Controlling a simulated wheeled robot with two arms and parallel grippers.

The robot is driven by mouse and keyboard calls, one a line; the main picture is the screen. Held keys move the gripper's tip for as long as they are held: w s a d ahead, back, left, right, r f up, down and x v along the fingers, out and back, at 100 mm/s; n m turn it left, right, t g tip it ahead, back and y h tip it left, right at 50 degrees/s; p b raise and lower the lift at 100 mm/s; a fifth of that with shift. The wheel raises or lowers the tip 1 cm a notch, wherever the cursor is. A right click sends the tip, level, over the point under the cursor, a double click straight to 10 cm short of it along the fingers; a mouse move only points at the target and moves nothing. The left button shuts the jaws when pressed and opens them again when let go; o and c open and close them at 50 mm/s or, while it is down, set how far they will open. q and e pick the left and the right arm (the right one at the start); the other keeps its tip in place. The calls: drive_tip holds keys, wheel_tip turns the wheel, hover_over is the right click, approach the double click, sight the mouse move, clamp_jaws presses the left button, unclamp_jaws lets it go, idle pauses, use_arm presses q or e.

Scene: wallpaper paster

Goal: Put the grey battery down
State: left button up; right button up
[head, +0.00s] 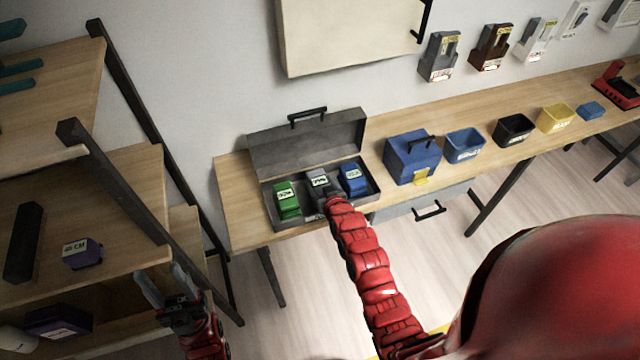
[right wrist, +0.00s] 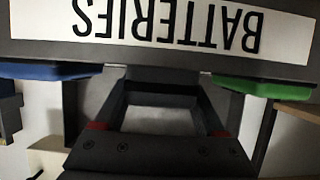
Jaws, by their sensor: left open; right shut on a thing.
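The grey battery (head: 317,179) is in the open grey battery case (head: 376,192), between the green battery (head: 287,203) and the blue battery (head: 353,181). My right gripper (head: 325,194) is shut on the grey battery from the near side. Whether the battery touches the case floor cannot be told. In the right wrist view, the case's BATTERIES label (right wrist: 165,26) shows upside down above the jaws (right wrist: 155,112), with blue (right wrist: 45,71) at left and green (right wrist: 262,88) at right. My left gripper (head: 165,285) is open and empty near the shelf.
The case lid (head: 308,141) stands raised at the back. A blue toolbox (head: 412,160) and blue (head: 464,146), black (head: 513,130) and yellow (head: 556,118) bins line the bench to the right. A purple box (head: 82,254) sits on the left shelf. Bare bench (head: 236,190) shows left of the case.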

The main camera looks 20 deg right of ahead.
drive_tip(key=shift+f, duration=0.55)
drive_tip(key=shift+f, duration=0.1)
drive_tip(key=o, duration=1.5)
drive_tip(key=shift+s, duration=0.1)
